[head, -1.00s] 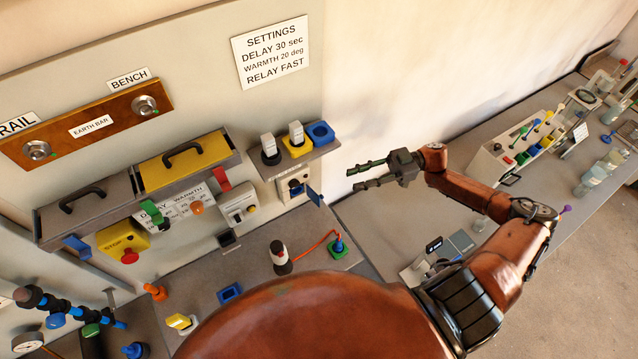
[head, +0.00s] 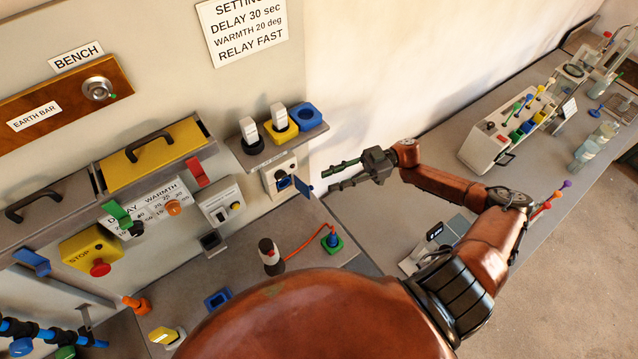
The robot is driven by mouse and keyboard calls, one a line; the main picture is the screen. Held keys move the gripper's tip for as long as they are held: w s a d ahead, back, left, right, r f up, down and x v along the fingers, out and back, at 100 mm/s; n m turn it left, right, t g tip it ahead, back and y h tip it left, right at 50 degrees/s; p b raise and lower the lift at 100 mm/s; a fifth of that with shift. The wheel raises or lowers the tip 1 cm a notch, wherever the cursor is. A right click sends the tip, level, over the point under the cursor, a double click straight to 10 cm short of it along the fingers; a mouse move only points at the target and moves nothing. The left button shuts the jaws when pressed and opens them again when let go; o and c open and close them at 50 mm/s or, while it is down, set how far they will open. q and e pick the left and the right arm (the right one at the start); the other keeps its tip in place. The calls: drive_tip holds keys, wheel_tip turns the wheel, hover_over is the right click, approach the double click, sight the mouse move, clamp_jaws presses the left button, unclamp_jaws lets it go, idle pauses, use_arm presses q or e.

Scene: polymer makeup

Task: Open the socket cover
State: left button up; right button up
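A pale socket box (head: 268,181) is fixed to the wall panel under the small grey shelf. A small blue flap (head: 304,188), apparently the socket cover, sticks out at the box's right side. Something blue and dark shows in the box's opening. My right gripper (head: 328,180) is just right of the flap in the picture, its two dark fingers apart and pointing left. My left gripper is not in view.
The grey shelf (head: 252,160) above the box holds plugs and a blue ring-shaped holder (head: 308,117). Below stand a black-and-white plug (head: 271,258) with an orange cord and a green-based socket (head: 332,245). A yellow-lidded box (head: 150,158) is left. The wall behind the gripper is clear.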

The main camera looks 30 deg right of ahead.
sight(304, 185)
drive_tip(key=a, duration=0.3)
drive_tip(key=a+p, duration=0.1)
drive_tip(key=shift+w+a, duration=0.35)
drive_tip(key=shift+a, duration=0.05)
clamp_jaws()
